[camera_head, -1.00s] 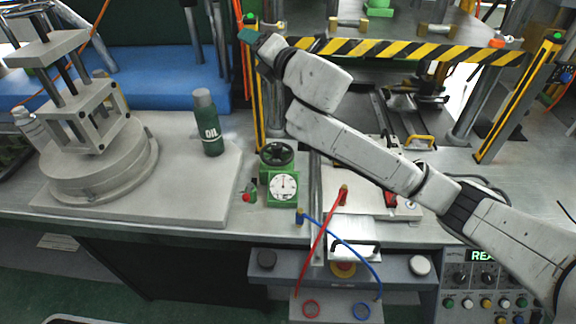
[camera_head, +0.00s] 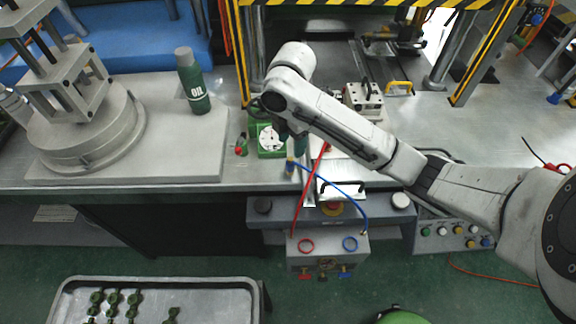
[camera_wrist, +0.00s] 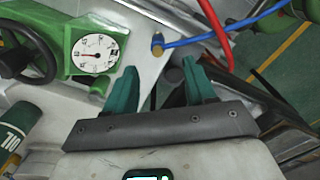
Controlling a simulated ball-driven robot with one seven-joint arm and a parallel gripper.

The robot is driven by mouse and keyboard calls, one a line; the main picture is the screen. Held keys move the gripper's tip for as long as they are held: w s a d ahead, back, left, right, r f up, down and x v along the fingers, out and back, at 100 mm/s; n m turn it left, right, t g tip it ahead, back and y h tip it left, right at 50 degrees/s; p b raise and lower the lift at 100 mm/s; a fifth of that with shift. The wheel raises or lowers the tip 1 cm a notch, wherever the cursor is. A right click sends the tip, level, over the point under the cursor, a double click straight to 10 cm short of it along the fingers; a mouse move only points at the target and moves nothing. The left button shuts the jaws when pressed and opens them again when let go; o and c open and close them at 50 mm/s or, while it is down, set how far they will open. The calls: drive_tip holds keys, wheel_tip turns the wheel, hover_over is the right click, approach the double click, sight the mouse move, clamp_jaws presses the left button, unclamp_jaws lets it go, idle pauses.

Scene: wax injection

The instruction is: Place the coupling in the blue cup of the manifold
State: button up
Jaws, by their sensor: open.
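The coupling (camera_head: 290,166) is a small brass and blue fitting on the end of a blue hose. It stands near the bench's front edge, right of the green gauge unit. In the wrist view the coupling (camera_wrist: 157,46) shows ahead of and between my fingertips, apart from them. My gripper (camera_wrist: 160,76) is open and empty, with green fingers; in the head view it is partly hidden by my arm. The manifold (camera_head: 328,262) is a grey box below the bench edge.
The green gauge unit (camera_head: 268,138) with a handwheel stands close left of the coupling. A red hose (camera_head: 308,195) crosses the blue hose. An oil bottle (camera_head: 194,82) stands at the left. A tray (camera_head: 160,283) with green parts sits at the lower left.

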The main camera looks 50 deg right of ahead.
sight(290, 158)
wheel_tip(290, 158, down, 4)
drive_tip(key=shift+r+b, duration=0.1)
drive_tip(key=shift+b, duration=0.55)
drive_tip(key=shift+w+f, duration=0.15)
drive_tip(key=shift+f, duration=2.3)
clamp_jaws()
